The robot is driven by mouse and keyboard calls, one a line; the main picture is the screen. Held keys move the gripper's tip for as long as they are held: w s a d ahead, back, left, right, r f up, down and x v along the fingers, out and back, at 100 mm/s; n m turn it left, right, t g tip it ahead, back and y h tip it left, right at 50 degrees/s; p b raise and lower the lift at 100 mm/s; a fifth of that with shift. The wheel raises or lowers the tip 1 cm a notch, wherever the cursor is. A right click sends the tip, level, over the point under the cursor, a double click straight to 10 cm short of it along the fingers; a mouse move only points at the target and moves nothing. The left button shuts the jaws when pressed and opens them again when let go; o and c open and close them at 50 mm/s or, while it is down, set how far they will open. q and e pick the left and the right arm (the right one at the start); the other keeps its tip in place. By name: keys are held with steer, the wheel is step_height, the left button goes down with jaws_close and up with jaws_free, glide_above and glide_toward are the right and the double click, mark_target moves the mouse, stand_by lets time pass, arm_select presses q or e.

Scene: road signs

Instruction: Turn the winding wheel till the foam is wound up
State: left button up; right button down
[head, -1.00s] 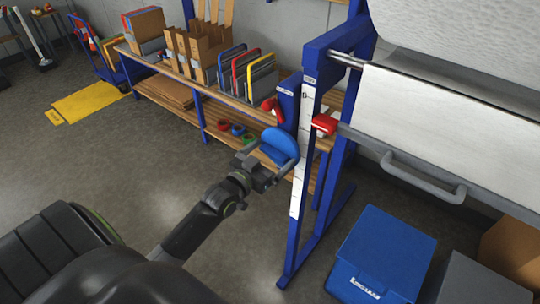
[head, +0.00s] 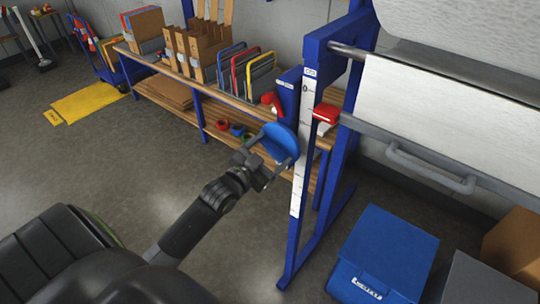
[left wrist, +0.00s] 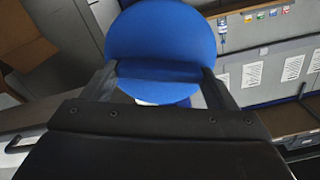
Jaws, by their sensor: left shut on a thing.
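The blue winding wheel (head: 281,143) is at the side of the blue stand (head: 309,150) in the head view. It also fills the upper middle of the left wrist view (left wrist: 160,38). My left gripper (head: 268,160) is shut on the wheel, with one finger at each side of it in the left wrist view (left wrist: 160,88). The white foam sheet (head: 440,105) hangs from a roll (head: 460,35) at the upper right, behind a grey bar with a handle. My right gripper is not in view.
A blue box (head: 385,250) stands on the floor right of the stand, beside a grey box (head: 478,280) and a cardboard box (head: 512,250). A wooden bench (head: 200,90) with cartons and folders stands behind.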

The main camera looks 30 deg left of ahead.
arm_select(q)
steer(key=m+b, duration=0.1)
steer(key=m, duration=0.1)
steer(key=m+b, duration=0.3)
steer(key=m, duration=0.1)
steer(key=shift+d+f, duration=0.1)
steer(key=shift+f, duration=0.15)
steer(key=m+b, duration=0.2)
steer(key=m, duration=0.2)
steer(key=shift+m+b, duration=0.3)
steer(key=shift+b, duration=0.1)
steer(key=shift+m+b, duration=0.5)
steer(key=shift+m, duration=0.4)
steer(key=o, duration=0.9)
steer(key=shift+o, duration=0.2)
